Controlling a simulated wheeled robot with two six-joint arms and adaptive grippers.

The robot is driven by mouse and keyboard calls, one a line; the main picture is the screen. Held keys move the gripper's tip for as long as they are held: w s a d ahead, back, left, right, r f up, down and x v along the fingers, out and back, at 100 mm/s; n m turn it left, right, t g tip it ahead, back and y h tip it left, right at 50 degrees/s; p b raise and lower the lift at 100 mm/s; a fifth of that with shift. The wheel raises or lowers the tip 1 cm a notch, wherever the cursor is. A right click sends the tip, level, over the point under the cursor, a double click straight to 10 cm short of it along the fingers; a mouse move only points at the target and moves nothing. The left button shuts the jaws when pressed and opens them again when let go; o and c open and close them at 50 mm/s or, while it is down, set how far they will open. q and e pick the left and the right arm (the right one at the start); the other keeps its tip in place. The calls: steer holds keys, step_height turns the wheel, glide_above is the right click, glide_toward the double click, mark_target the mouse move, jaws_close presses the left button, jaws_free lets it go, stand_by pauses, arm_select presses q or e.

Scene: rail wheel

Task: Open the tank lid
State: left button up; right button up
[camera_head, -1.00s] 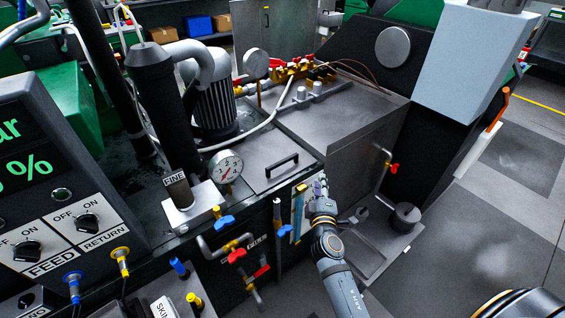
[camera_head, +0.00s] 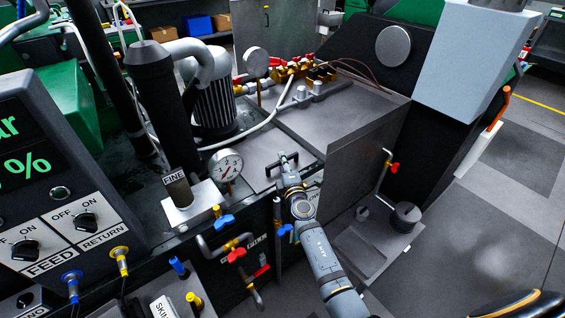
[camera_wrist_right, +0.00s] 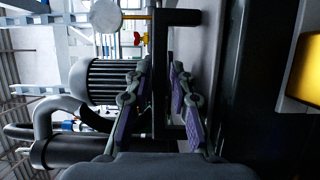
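The tank lid (camera_head: 258,158) is a flat grey plate on the tank top, lying closed in the head view. Its black handle (camera_head: 268,166) is a low bar, partly hidden by my right gripper (camera_head: 284,162). In the right wrist view the handle (camera_wrist_right: 158,60) runs as a dark bar between the fingertips of my right gripper (camera_wrist_right: 160,75). The fingers are apart, one on each side of the bar, with gaps showing; I cannot tell whether either touches it. My left gripper is in neither view.
A pressure gauge (camera_head: 227,165) and a block labelled FINE (camera_head: 190,204) stand left of the lid. A ribbed motor (camera_head: 215,105) and a white hose (camera_head: 245,135) lie behind. A grey box-shaped housing (camera_head: 340,112) is right of the lid.

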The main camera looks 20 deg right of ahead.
steer(key=shift+w, duration=0.25)
steer(key=shift+c, duration=0.3)
jaws_close()
steer(key=shift+r, duration=0.1)
